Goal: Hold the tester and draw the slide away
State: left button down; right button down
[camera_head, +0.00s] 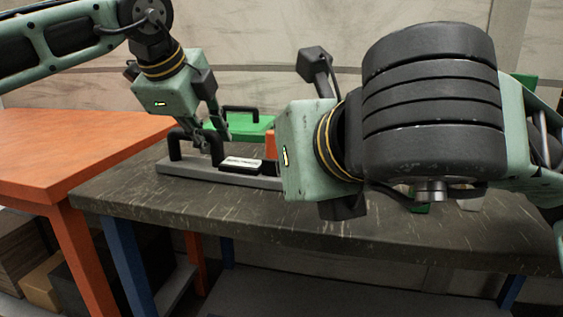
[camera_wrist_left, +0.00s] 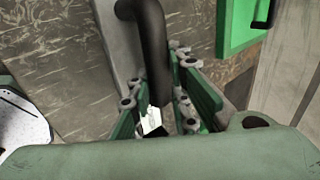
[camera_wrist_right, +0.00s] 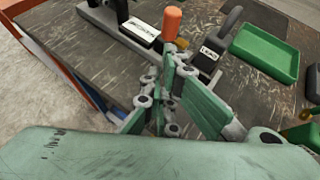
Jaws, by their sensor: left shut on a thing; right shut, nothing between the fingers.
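The tester's long grey base (camera_head: 180,168) lies on the dark bench, with a black arched handle (camera_head: 174,146) at its left end and a white label on top. My left gripper (camera_head: 214,142) is shut on that handle; the left wrist view shows the black bar (camera_wrist_left: 153,50) between the fingers. An orange grip (camera_wrist_right: 172,22) stands by the base's right end. Beside it is a black labelled piece (camera_wrist_right: 210,50) with a black handle; I cannot tell which part is the slide. My right gripper (camera_wrist_right: 168,92) is shut and empty, short of the orange grip.
A green tray (camera_wrist_right: 268,52) lies right of the black piece. A green case (camera_head: 245,122) with a black handle is behind the tester. An orange table (camera_head: 80,150) adjoins the bench (camera_head: 260,215) at the left. The bench front is clear.

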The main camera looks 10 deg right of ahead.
pick_arm(q)
jog(key=shift+a+r, duration=0.1)
pick_arm(e)
jog(key=v, duration=0.7)
jog(key=shift+s, duration=0.25)
jog(key=shift+r, duration=0.1)
pick_arm(q)
jog(key=c, duration=1.6)
grip_release()
jog(key=shift+o, duration=0.2)
